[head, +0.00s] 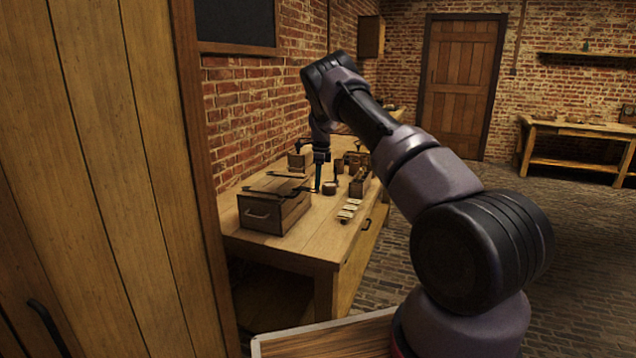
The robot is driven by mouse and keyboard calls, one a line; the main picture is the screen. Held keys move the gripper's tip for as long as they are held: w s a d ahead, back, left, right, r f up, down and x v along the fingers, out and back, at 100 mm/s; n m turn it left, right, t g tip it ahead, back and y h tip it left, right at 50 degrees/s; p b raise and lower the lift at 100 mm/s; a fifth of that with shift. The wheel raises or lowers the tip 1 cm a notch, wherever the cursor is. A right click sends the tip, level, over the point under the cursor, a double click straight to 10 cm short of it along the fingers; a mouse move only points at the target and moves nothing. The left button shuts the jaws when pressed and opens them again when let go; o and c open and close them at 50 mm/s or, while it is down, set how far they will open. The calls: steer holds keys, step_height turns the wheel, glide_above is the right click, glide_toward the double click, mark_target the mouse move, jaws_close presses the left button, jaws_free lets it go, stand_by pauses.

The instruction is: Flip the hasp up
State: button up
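A wooden chest (270,214) with a pale handle on its near end stands on the workbench. Dark metal straps (262,190) run across its top, and one reaches toward its right side. I cannot make out for certain which dark piece is the hasp, or its angle. My gripper (318,188) points down at the chest's far right corner, close to the strap's end. Whether it touches anything is too small to tell, and so is the gap between its fingers.
A large wooden cabinet (100,180) fills the near left. Paved floor lies open at right.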

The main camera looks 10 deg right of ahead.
steer(key=o, duration=0.3)
steer(key=shift+r, duration=0.15)
step_height(320, 180, up, 10)
steer(key=shift+s+d+r, duration=0.25)
steer(key=shift+d, duration=0.1)
steer(key=shift+c, duration=0.3)
